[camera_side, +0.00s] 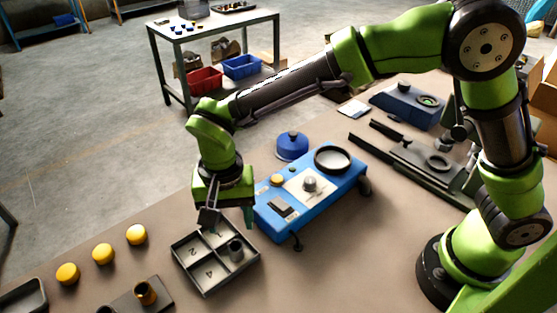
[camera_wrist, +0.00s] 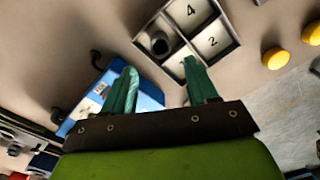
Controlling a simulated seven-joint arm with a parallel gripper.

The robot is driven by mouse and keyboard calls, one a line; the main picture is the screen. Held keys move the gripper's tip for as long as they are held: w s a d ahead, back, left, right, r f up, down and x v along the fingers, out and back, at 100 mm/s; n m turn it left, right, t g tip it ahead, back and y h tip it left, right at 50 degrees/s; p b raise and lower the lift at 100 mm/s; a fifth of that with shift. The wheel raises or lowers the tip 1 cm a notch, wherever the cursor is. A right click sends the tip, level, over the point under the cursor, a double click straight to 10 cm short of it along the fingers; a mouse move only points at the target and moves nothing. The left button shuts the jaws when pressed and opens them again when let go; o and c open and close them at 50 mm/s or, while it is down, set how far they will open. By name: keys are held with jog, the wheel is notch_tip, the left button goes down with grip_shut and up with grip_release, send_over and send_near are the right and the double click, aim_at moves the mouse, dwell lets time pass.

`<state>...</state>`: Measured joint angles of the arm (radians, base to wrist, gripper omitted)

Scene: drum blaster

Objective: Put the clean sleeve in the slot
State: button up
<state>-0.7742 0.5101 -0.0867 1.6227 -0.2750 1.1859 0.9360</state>
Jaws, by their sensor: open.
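A dark grey tray (camera_side: 183,265) has compartments; the numbers 1, 2 and 4 can be read. A dark grey sleeve (camera_side: 236,250) stands upright in the right-hand compartment, whose number is hidden. In the wrist view the sleeve (camera_wrist: 160,43) shows its open end, in the compartment beside 4. I cannot tell which sleeve is the clean one. My gripper (camera_side: 229,217) is open and empty above the tray's far edge. In the wrist view its fingers (camera_wrist: 160,70) are apart, with nothing between them.
A blue machine (camera_side: 325,205) with a knob and a dark ring stands close to the right of the tray. Several yellow domes (camera_side: 103,253) lie left of the tray. A blue lidded pot (camera_side: 292,146) is behind the machine. The bench between tray and domes is clear.

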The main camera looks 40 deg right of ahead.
jog(key=s+d+r+n+t+y, duration=0.1)
jog(key=d+r+t+y, duration=0.1)
jog(key=d+r, duration=1.05)
jog(key=s+d+r+n+t, duration=0.1)
jog(key=s+d+t, duration=0.4)
jog(key=s+d, duration=0.5)
jog(key=d, duration=0.3)
jog(key=shift+d+r+n, duration=0.35)
jog(key=shift+d+n, duration=0.05)
